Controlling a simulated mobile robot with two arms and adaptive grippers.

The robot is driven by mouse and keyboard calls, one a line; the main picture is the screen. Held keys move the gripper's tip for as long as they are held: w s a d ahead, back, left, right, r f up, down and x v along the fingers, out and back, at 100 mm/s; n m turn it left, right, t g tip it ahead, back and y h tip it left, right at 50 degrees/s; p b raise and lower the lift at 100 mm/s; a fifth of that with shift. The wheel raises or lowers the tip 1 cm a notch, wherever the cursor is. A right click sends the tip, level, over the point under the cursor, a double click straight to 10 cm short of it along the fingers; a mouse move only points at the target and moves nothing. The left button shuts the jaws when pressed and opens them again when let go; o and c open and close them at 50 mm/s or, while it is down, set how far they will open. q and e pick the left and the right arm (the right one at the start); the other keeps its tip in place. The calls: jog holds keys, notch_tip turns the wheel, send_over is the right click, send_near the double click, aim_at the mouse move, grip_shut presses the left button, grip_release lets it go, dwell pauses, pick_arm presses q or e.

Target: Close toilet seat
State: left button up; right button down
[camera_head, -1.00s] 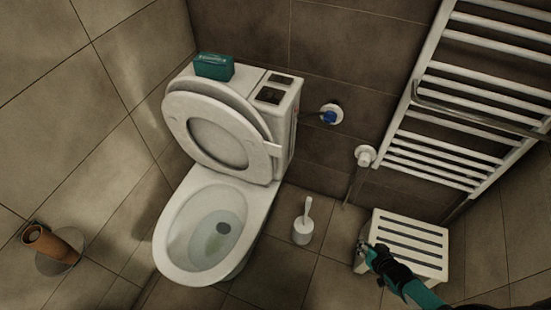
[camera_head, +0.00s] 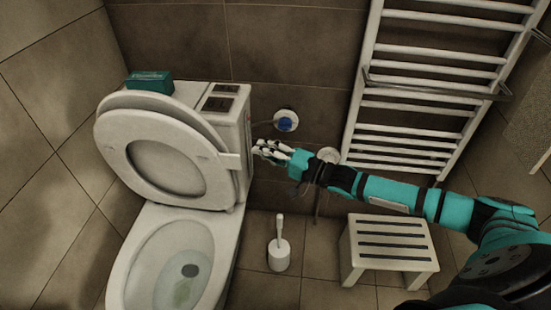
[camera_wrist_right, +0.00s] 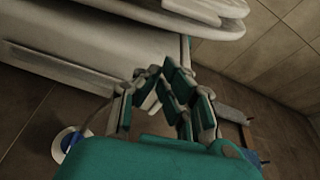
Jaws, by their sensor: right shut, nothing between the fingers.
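The toilet seat (camera_head: 168,168) is raised and leans back with the lid (camera_head: 150,100) behind it, against the cistern side of the white toilet. The open bowl (camera_head: 172,265) shows below. My right gripper (camera_head: 258,150) is shut and empty, at the right side of the raised seat near the cistern's side wall. In the right wrist view its fingers (camera_wrist_right: 160,72) meet at the tips, and the seat and lid edges (camera_wrist_right: 215,25) show beyond them. I cannot tell whether the fingertips touch the toilet. My left gripper is not in view.
A teal box (camera_head: 150,81) sits on the cistern (camera_head: 205,95). A blue-knobbed valve (camera_head: 285,121) is on the wall behind my right gripper. A toilet brush (camera_head: 279,250), a white slatted stool (camera_head: 388,250) and a towel radiator (camera_head: 420,100) are to the right.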

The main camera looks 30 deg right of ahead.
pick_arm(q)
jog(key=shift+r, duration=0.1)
pick_arm(e)
jog(key=a, duration=0.4)
jog(key=shift+s+a+f, duration=0.15)
jog(key=shift+s+f, duration=0.05)
jog(key=shift+s, duration=0.05)
dwell(0.3)
